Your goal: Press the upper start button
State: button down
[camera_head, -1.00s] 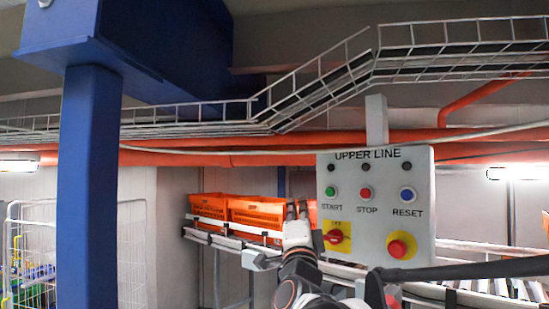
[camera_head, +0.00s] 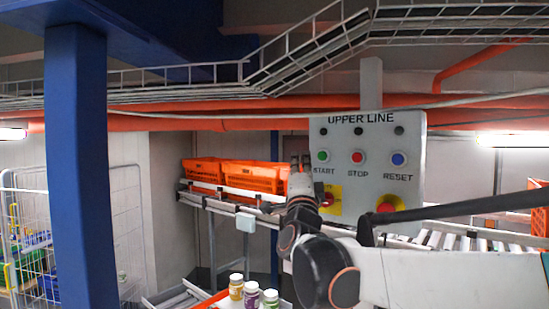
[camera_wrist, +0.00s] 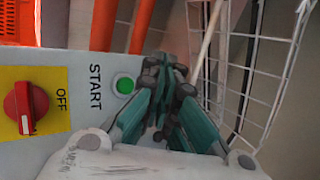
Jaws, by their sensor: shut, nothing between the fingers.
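The green START button (camera_head: 323,156) is the left one in the row of buttons on the grey UPPER LINE panel (camera_head: 408,135). In the wrist view the START button (camera_wrist: 124,84) is sideways beside its label, just left of the fingertips. My gripper (camera_head: 301,162) is shut and empty, with its tips just left of the button at about its height. In the wrist view my gripper (camera_wrist: 166,72) shows closed teal fingers. The tips look close to the panel; I cannot tell whether they touch it.
The panel also has a red STOP button (camera_head: 357,157), a blue RESET button (camera_head: 398,159), a yellow-backed red OFF switch (camera_wrist: 24,107) and a red knob (camera_head: 387,206). Orange totes (camera_head: 252,175) stand on a conveyor behind. A blue column (camera_head: 80,160) is at left.

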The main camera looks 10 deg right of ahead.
aim_at(314, 159)
jog(key=shift+w+d, duration=1.45)
jog(key=shift+d, duration=0.2)
jog(key=shift+w+d, duration=0.1)
jog(key=shift+w+d, duration=0.2)
jog(key=shift+d, duration=0.05)
dwell(0.3)
jog(key=shift+w+d+b, duration=0.3)
dwell(0.9)
jog(key=shift+s+a, duration=0.1)
dwell(0.3)
jog(key=shift+s+a, duration=0.55)
jog(key=shift+s, duration=0.1)
jog(key=shift+a+y, duration=0.1)
jog(key=shift+y, duration=0.2)
